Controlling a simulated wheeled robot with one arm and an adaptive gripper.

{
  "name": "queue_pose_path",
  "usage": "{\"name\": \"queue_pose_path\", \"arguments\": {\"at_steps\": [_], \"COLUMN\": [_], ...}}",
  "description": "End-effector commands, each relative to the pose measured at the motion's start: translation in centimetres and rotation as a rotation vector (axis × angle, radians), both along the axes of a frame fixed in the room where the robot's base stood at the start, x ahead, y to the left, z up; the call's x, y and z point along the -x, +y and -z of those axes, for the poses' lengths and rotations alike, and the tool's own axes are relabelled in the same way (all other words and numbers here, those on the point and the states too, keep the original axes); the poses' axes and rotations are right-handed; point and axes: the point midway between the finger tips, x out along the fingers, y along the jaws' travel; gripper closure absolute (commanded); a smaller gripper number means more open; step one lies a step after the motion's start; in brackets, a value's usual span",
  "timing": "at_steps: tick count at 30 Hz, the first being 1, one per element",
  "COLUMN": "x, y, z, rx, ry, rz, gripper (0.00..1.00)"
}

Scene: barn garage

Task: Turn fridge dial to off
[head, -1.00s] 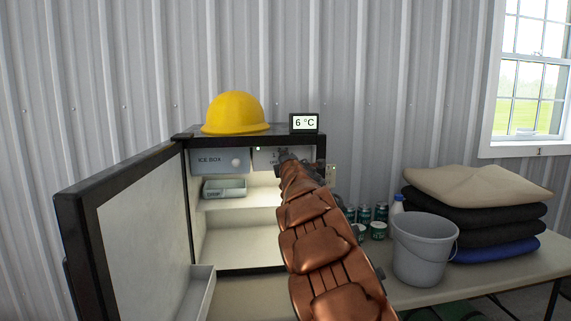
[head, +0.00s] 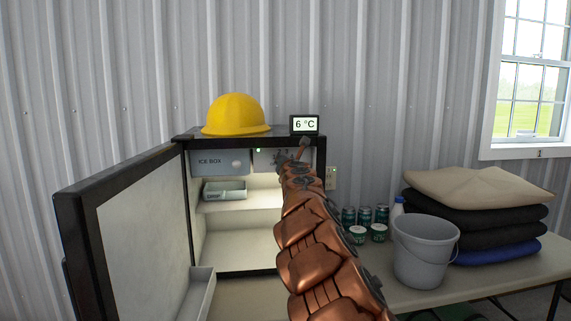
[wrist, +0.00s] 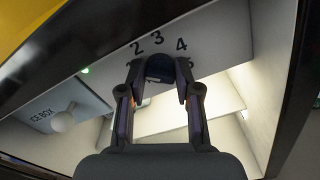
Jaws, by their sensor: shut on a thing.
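The fridge (head: 236,271) stands open on the table, its door swung out to the left. The dark dial (wrist: 160,66) is on a grey panel under the fridge's top. Numbers 2, 3 and 4 show around it in the wrist view; the marks at either side are partly covered by the fingers. My gripper (wrist: 160,75) is shut on the dial, one finger on each side. The dial's pointer cannot be made out. In the head view my gripper (head: 289,160) reaches into the upper right of the fridge and hides the dial.
The ice box (head: 211,162) is left of the dial panel, with a green light (wrist: 85,71) between. A yellow hard hat (head: 235,115) and a display (head: 304,124) reading 6 °C sit on top. Cans (head: 365,215), a bucket (head: 424,250) and folded cloths (head: 475,209) stand right.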

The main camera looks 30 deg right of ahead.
Motion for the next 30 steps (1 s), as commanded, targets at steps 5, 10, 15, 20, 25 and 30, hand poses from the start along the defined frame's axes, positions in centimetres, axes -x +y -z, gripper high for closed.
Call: {"name": "queue_pose_path", "arguments": {"at_steps": [5, 10, 15, 20, 25, 30], "x": [0.03, 0.02, 0.00, -0.04, -0.01, -0.04], "y": [-0.11, -0.10, -0.06, 0.05, 0.00, 0.04], "z": [0.09, 0.18, 0.11, 0.11, 0.14, 0.20], "rx": [0.154, 0.302, 0.450, 0.591, 0.726, 0.840], "ry": [0.066, 0.131, 0.193, 0.251, 0.311, 0.359], "rz": [0.002, 0.002, 0.003, 0.001, 0.002, 0.001], "gripper": [1.00, 1.00, 1.00, 1.00, 1.00, 1.00]}}
